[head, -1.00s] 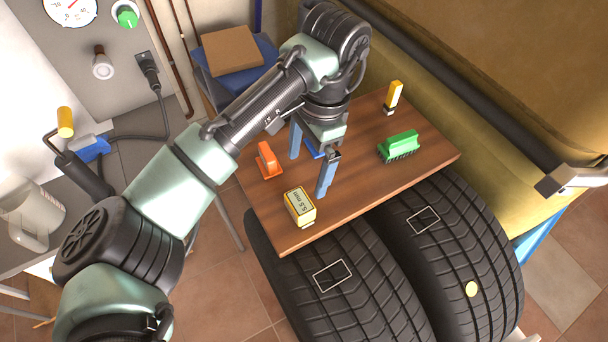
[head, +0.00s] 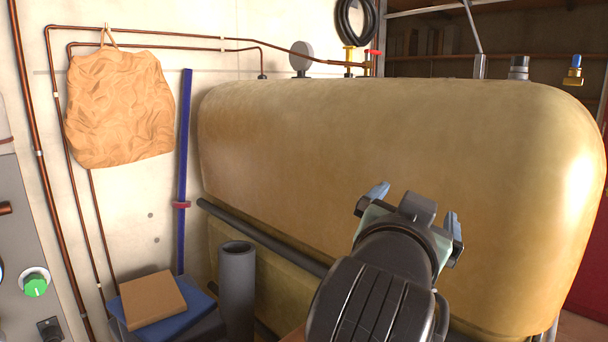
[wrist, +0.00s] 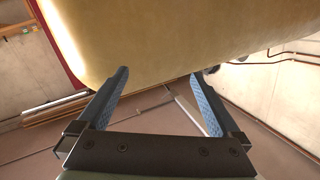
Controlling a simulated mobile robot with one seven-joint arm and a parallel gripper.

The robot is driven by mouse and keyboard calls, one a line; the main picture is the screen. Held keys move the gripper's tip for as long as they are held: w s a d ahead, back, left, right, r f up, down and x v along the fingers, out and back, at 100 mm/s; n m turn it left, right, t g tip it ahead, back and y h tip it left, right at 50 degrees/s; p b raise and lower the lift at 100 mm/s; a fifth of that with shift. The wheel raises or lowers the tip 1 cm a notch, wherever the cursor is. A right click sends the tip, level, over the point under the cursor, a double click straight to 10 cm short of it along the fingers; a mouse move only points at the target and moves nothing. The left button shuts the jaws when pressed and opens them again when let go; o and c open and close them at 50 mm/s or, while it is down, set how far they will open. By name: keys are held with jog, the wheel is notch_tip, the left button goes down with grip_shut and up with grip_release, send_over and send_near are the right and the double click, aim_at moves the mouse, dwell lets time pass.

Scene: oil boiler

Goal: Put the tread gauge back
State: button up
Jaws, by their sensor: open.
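My gripper (head: 415,204) is raised in front of the large tan tank (head: 390,150) in the head view. Its two blue-padded fingers are spread apart and nothing is between them. The wrist view also shows the open, empty gripper (wrist: 158,75), with the tank above it and the ceiling and walls beyond. The tread gauge is in neither current view. The wooden table and the tyres are out of view too, apart from perhaps a brown sliver at the bottom edge of the head view.
A dark pipe (head: 265,237) runs along the tank's front. A grey cylinder (head: 237,290) and a brown box (head: 152,299) on a blue item (head: 205,310) stand at lower left. A crumpled brown bag (head: 120,110) hangs on the wall among copper pipes.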

jog(key=s+a+r+n+t+y, duration=0.7)
jog(key=s+a+r+t, duration=0.5)
jog(key=s+r, duration=0.4)
jog(key=shift+a+r+n+y, duration=0.3)
jog(key=shift+a+r+n, duration=0.1)
jog(key=shift+a+n, duration=0.45)
jog(key=shift+s, duration=0.1)
notch_tip(320, 180, up, 13)
jog(key=p, duration=1.2)
jog(key=shift+f+p, duration=0.2)
jog(key=shift+p, duration=0.1)
